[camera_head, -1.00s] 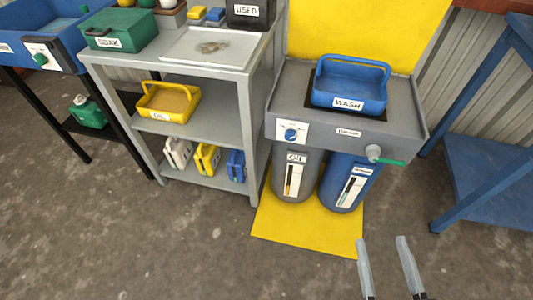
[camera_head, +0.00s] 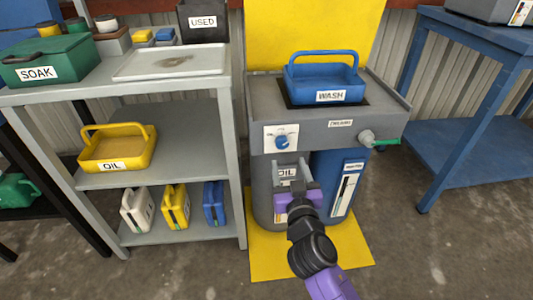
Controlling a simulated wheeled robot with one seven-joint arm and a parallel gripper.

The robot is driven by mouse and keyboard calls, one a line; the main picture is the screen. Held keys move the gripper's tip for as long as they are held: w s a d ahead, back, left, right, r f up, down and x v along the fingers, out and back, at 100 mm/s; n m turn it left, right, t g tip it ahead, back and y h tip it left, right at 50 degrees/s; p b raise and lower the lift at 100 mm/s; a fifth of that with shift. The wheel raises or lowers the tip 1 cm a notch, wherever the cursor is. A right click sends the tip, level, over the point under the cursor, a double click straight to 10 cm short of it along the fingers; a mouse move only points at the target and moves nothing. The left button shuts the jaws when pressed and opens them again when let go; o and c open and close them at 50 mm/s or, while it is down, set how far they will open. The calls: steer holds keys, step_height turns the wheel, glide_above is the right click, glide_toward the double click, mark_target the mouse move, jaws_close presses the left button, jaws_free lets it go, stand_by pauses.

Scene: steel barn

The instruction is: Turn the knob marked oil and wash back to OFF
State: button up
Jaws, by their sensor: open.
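The fingers cover part of the grey OIL canister (camera_head: 263,200). A blue basket marked WASH (camera_head: 326,88) sits on top of the station.
A grey pipe fitting with a green lever (camera_head: 386,143) sticks out at the station's right. A blue canister (camera_head: 332,165) stands below. The grey shelf (camera_head: 235,130) at left holds a yellow OIL basket (camera_head: 118,147). A blue table (camera_head: 470,150) stands at right, with free floor between.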

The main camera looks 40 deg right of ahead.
mark_target(283, 145)
steer(key=shift+x, duration=3.85)
jaws_close()
